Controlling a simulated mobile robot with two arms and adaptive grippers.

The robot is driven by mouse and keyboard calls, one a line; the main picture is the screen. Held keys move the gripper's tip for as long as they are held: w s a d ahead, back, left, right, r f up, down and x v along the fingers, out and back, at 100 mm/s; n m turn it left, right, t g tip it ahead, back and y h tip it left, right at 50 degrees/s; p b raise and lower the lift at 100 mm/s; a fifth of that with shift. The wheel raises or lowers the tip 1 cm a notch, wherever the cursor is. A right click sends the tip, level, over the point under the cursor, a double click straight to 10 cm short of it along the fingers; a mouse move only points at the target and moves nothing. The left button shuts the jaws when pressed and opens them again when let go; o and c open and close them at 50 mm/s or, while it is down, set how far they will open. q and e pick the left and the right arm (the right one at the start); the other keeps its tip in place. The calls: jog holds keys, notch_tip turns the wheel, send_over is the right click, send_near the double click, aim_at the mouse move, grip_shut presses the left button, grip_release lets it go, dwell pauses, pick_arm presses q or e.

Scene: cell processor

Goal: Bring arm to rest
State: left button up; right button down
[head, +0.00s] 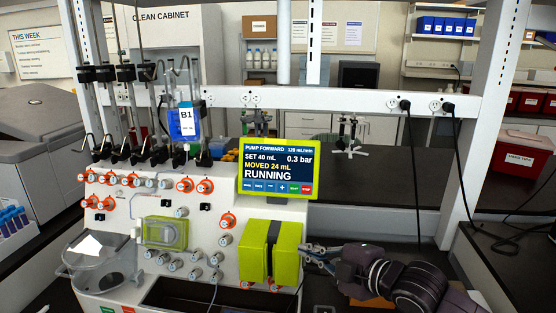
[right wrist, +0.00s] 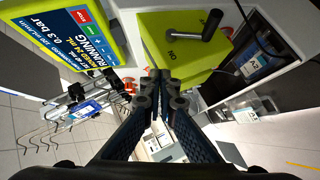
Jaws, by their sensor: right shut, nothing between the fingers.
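My right gripper (head: 312,254) is at the lower middle of the head view, its arm coming in from the lower right. Its fingers are shut and empty, just right of the yellow-green block (head: 271,250) on the front of the cell processor (head: 205,225). In the right wrist view the fingertips (right wrist: 166,85) meet in front of the yellow-green block (right wrist: 185,50), which has a dark handle (right wrist: 205,27) marked ON. I cannot tell whether fingers and block touch. The screen (head: 278,168) reads RUNNING, moved 24 mL. My left gripper is not in view.
A bag marked B1 (head: 187,122) hangs among hooks above the processor. A clear bowl (head: 98,262) sits at its lower left. Black cables (head: 415,165) hang from the white rail at right. The dark bench (head: 385,190) right of the screen is mostly clear.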

jog(key=s+f+m+g+h, duration=0.3)
jog(key=s+f+m, duration=0.6)
jog(key=s+f, duration=0.6)
jog(key=s+d+f+m+g+h, duration=0.3)
jog(key=s+d+f+m, duration=0.25)
jog(key=s, duration=0.45)
jog(key=s+d+f+m+g+h, duration=0.2)
jog(key=s+d+f+m, duration=0.3)
jog(key=s, duration=0.5)
notch_tip(320, 180, down, 29)
jog(key=s+n+g, duration=0.1)
jog(key=s, duration=0.1)
jog(key=s+d+f+g, duration=0.1)
jog(key=s+d+f, duration=0.1)
jog(key=s+f, duration=1.3)
jog(key=shift+s+d+f+g+b, duration=0.15)
jog(key=shift+s+d+g+b, duration=0.2)
jog(key=shift+s, duration=0.5)
